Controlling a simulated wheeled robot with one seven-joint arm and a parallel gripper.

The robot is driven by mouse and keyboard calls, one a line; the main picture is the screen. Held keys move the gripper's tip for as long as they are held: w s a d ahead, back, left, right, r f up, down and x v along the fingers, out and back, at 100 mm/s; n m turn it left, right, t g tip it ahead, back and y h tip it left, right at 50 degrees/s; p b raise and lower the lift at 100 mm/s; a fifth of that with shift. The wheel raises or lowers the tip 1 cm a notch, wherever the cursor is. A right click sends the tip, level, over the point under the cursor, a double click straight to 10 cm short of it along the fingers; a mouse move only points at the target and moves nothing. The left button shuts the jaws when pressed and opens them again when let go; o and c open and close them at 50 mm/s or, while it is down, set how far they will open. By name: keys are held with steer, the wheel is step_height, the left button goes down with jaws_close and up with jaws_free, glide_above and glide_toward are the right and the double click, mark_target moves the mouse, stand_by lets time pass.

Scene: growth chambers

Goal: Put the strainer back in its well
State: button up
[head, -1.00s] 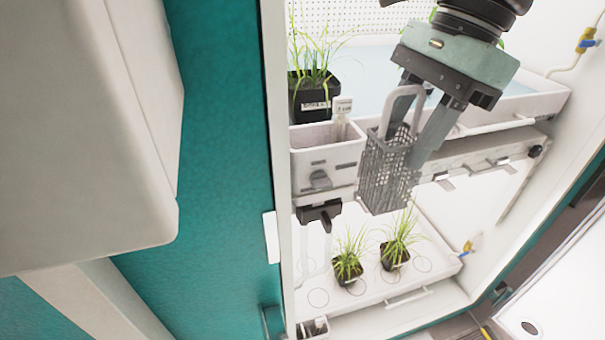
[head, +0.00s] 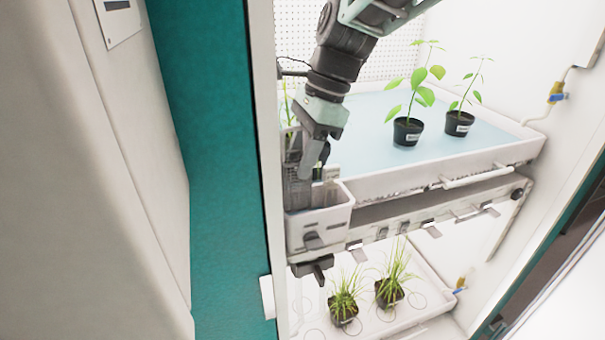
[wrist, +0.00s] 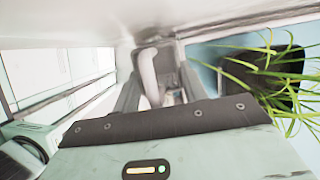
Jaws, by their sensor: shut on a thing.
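The grey mesh strainer (head: 297,190) is upright at the left end of the white box with the well (head: 322,228), at the front left corner of the upper shelf. Its lower end is at the box opening; how deep it sits is hidden by the box wall. My gripper (head: 308,174) is shut on the strainer's looped handle, just above the box, and covers part of the strainer. In the wrist view the pale handle (wrist: 148,72) stands between the fingers of my gripper (wrist: 158,92).
A white tray (head: 470,165) with two leafy potted plants (head: 407,132) fills the upper shelf. A dark pot with grass (wrist: 285,70) is close beside my gripper in the wrist view. The chamber's teal side (head: 215,160) is close on the left. Grass pots (head: 343,308) stand below.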

mark_target(303, 184)
steer(key=f+p, duration=0.1)
steer(key=f, duration=0.5)
steer(key=shift+s+d+p, duration=0.15)
steer(key=shift+s+p, duration=0.05)
steer(key=shift+p, duration=0.15)
steer(key=shift+f, duration=0.2)
steer(key=o, duration=1.1)
steer(key=shift+c, duration=0.2)
steer(key=shift+r, duration=0.1)
